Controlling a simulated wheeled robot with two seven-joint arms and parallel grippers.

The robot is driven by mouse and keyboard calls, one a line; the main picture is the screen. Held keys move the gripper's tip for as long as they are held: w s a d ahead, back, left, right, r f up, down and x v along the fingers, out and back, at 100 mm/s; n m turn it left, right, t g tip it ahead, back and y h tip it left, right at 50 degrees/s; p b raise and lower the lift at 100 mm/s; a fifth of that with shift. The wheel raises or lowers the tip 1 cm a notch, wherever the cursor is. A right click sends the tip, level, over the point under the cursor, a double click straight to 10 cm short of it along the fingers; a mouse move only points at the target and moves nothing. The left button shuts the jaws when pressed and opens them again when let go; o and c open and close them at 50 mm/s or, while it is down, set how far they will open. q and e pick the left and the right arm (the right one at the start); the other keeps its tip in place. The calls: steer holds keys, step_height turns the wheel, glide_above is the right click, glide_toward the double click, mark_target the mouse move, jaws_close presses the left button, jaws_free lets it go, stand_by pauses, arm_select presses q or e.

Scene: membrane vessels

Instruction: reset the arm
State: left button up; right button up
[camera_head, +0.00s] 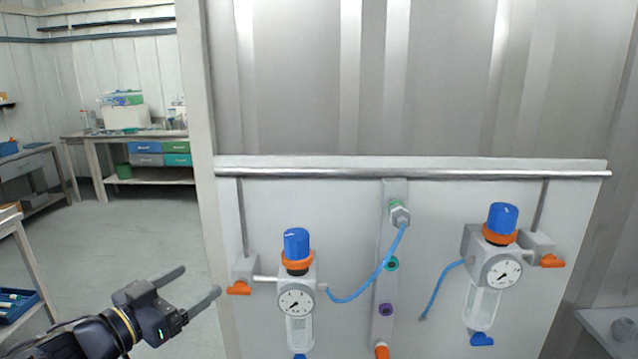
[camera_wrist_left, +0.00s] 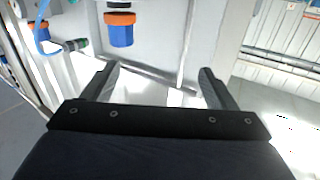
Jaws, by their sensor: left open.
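My left gripper (camera_head: 196,288) is in the lower left of the head view, to the left of the wall panel (camera_head: 345,235). Its two fingers are spread apart with nothing between them. In the left wrist view the fingers (camera_wrist_left: 155,82) are also apart and empty, with the panel behind them. A regulator with a blue knob (camera_head: 296,242) and a round gauge (camera_head: 296,301) is on the panel to the right of the gripper, not touching it. The blue knob also shows upside down in the left wrist view (camera_wrist_left: 120,35). My right gripper is in neither view.
A second regulator (camera_head: 502,268) is on the panel's right side. A blue hose (camera_head: 352,297) runs from the left regulator to a top port (camera_head: 399,215); another hose (camera_head: 437,290) has a loose end. A workbench (camera_head: 130,137) stands far back left. The floor between is clear.

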arm_select(q)
steer(key=s+a+f+n+g+y, duration=0.2)
steer(key=s+a+f+n+y, duration=0.3)
steer(key=s+a+n+y, duration=0.4)
steer(key=s+d+f+g+h, duration=0.1)
steer(key=s+d+f+g, duration=0.2)
steer(key=s+d+f, duration=0.2)
steer(key=s+d+f+g+h, duration=0.2)
steer(key=s+d+f+g, duration=0.2)
steer(key=s, duration=0.7)
steer(key=shift+s+d+f+m, duration=0.3)
steer(key=shift+d+f+m, duration=0.1)
steer(key=shift+d, duration=0.25)
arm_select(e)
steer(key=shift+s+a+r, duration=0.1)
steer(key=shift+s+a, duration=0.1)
arm_select(q)
steer(key=shift+c, duration=0.3)
